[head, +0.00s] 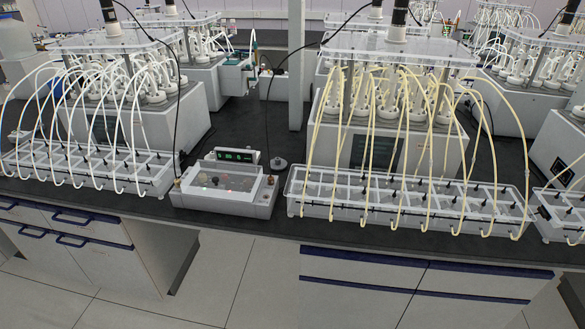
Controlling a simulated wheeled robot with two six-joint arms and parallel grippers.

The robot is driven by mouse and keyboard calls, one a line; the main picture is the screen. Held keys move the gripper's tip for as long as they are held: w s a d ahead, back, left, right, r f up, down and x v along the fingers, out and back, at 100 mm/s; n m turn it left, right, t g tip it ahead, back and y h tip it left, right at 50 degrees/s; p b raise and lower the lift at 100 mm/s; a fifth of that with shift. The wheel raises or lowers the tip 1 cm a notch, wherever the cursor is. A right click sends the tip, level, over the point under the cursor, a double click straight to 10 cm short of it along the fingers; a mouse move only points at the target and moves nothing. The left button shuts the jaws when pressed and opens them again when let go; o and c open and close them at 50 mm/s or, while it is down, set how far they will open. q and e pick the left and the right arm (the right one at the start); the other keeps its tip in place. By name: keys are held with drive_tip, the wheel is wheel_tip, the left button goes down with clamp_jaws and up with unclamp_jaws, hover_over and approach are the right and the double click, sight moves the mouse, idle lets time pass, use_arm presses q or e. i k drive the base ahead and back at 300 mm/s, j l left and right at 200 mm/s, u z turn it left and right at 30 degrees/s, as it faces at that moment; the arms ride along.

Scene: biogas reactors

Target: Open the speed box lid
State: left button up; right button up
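The speed box (222,190) is a small white box near the front edge of the dark bench, in the middle of the head view. A black cable rises from each side. Neither of my grippers is in the head view.
Clear tube racks stand close to the box on the left (90,168) and right (405,203). Reactor units with arching tubes stand behind. A grey post (297,65) rises behind the box. The floor (225,270) in front is clear.

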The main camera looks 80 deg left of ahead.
sight(185, 189)
drive_tip(key=u, duration=3.45)
